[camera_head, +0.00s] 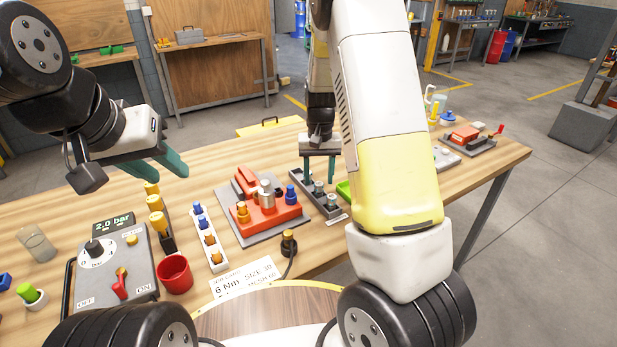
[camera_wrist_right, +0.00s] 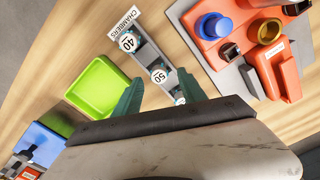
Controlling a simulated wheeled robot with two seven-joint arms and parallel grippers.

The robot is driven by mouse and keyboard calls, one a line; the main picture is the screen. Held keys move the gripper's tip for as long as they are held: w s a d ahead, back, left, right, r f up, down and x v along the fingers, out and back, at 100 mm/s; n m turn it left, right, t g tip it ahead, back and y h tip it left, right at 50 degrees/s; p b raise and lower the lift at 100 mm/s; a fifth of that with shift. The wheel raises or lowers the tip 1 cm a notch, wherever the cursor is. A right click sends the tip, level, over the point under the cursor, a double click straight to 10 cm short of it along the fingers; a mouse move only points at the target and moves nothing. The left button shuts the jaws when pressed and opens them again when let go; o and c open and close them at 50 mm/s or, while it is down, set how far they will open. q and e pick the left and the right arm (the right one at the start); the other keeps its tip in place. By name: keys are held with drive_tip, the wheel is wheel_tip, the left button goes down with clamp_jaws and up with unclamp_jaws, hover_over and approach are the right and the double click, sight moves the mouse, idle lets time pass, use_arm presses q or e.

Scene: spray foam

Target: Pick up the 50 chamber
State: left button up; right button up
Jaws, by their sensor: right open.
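The 50 chamber (camera_wrist_right: 160,76) is a small round piece with a white top marked 50, in the middle of a dark grey rack (camera_wrist_right: 153,58) labelled CHAMBERS. In the head view it appears as the middle piece (camera_head: 318,187) of the rack (camera_head: 335,211). My right gripper (camera_wrist_right: 160,92) is open above the rack, its teal fingers on either side of the 50 chamber in the wrist view; I cannot tell whether they touch it. In the head view this gripper (camera_head: 319,172) points down. My left gripper (camera_head: 126,172) is open and empty above the table's left part.
The 40 chamber (camera_wrist_right: 127,42) stands beside it, towards the label. A green tray (camera_wrist_right: 98,86) lies on one side and an orange fixture (camera_head: 268,214) on the other. A pressure box (camera_head: 112,262) and red cup (camera_head: 175,274) stand nearer left. My right arm hides part of the table.

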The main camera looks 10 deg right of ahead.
sight(319, 183)
drive_tip(key=shift+s+f, duration=0.1)
drive_tip(key=shift+f, duration=1.45)
clamp_jaws()
drive_tip(key=shift+r, duration=0.2)
